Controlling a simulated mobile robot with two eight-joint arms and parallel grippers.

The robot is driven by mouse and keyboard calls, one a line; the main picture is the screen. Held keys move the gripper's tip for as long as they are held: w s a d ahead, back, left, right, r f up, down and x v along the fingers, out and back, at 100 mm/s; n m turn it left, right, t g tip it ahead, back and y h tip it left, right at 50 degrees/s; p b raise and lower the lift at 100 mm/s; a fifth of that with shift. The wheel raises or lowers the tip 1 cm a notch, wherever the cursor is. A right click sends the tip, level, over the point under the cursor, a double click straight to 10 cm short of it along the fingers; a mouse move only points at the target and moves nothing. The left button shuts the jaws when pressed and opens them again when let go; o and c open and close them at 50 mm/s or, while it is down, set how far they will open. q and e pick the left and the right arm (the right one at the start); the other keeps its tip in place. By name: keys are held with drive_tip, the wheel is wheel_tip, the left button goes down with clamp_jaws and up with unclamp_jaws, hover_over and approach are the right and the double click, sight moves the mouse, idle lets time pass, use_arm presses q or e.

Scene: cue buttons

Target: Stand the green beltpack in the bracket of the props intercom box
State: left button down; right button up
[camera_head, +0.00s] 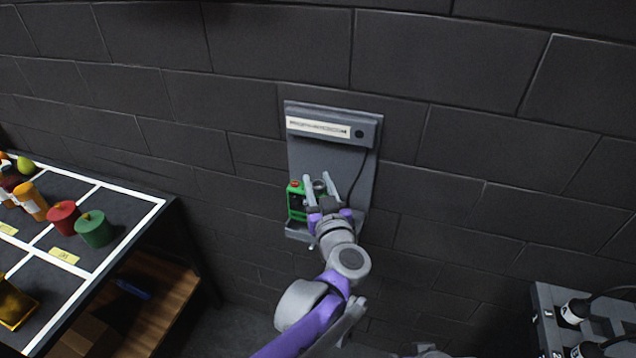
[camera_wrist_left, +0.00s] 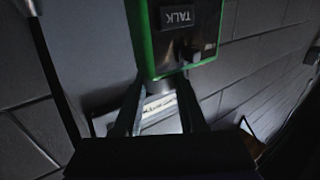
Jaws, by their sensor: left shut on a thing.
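The props intercom box (camera_head: 334,128) is a grey wall panel with a white label strip, whose wording is too small to read. Its bracket (camera_head: 297,232) is a shallow ledge at the bottom. The green beltpack (camera_head: 297,203) has a red knob on top and appears upright, just over the bracket; I cannot tell whether it touches it. My left gripper (camera_head: 321,183) is shut on the beltpack, partly covering it. In the left wrist view, the beltpack (camera_wrist_left: 178,40) shows an upside-down TALK button, and my left gripper (camera_wrist_left: 160,92) reaches its near end. My right gripper is not in view.
A black table (camera_head: 150,213) with white lines stands at left, holding a red container (camera_head: 64,217), a green container (camera_head: 93,230) and bottles. A grey unit (camera_head: 550,318) with cabled plugs is at lower right. A black cable hangs down the panel's right side.

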use_arm(q)
drive_tip(key=shift+f+b, duration=2.15)
drive_tip(key=shift+f, duration=0.65)
drive_tip(key=shift+c, duration=2)
unclamp_jaws()
drive_tip(key=shift+s, duration=0.1)
drive_tip(key=v, duration=1.1)
wheel_tip(320, 180, up, 6)
drive_tip(key=a+m+h+p, duration=0.25)
drive_tip(key=m+h, duration=0.25)
drive_tip(key=h, duration=0.3)
drive_tip(key=s+a+f+n+g+y+p, duration=0.2)
drive_tip(key=s+a+f+g+y+p, duration=0.2)
drive_tip(key=s+a+f+g, duration=0.8)
drive_tip(key=s+a+f+p, duration=0.1)
drive_tip(key=s+a+f, duration=0.3)
drive_tip(key=s+a, duration=0.1)
drive_tip(key=shift+s+a+n, duration=0.3)
drive_tip(key=shift+s, duration=0.15)
